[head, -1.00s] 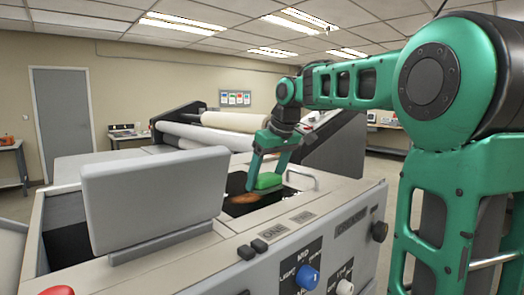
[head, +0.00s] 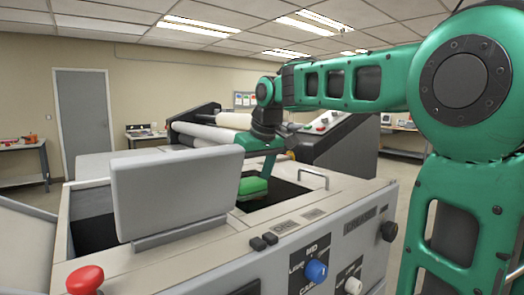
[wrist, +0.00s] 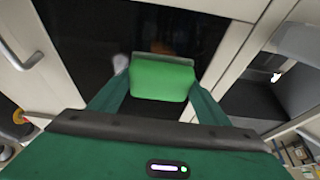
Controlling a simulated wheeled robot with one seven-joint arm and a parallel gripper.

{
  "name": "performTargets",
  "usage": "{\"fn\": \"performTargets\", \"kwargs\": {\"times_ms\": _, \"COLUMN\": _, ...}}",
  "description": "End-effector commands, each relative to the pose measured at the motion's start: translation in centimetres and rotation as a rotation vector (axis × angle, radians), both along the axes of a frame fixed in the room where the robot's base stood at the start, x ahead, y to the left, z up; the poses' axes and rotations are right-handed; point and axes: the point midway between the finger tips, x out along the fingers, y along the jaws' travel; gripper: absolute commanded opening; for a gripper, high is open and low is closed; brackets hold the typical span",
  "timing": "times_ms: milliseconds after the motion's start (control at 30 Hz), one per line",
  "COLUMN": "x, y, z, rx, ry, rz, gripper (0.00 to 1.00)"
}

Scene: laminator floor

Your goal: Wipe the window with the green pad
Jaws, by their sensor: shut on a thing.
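The green pad (head: 252,187) is a small block held between the fingers of my gripper (head: 262,178). It also shows between both fingers in the wrist view (wrist: 162,78). The window (head: 288,192) is a dark, glossy panel set in the light top of the machine. The pad is over the window's left part, low on or just above the glass; contact is unclear. In the wrist view, a faint brownish patch (wrist: 160,46) shows on the dark glass beyond the pad, and a pale blur (wrist: 121,62) lies beside the left finger.
A grey upright panel (head: 178,192) stands left of the window. A metal handle (head: 314,178) rises at its right edge. Pale rollers (head: 210,135) lie behind. A red button (head: 85,279), a blue knob (head: 316,270) and other controls are at the front.

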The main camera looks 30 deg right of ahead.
Motion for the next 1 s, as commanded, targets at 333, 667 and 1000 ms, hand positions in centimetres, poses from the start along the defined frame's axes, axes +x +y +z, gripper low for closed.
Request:
{"fn": "performTargets", "kwargs": {"times_ms": 333, "x": -0.2, "y": 1.9, "z": 0.1, "rx": 0.0, "ry": 0.001, "rz": -0.012, "gripper": 0.46}}
{"fn": "performTargets", "kwargs": {"times_ms": 667, "x": -0.2, "y": 1.7, "z": 4.1, "rx": -0.001, "ry": -0.001, "rz": -0.011, "gripper": 0.46}}
{"fn": "performTargets", "kwargs": {"times_ms": 1000, "x": -0.2, "y": 2.0, "z": 7.1, "rx": 0.0, "ry": -0.002, "rz": -0.009, "gripper": 0.46}}
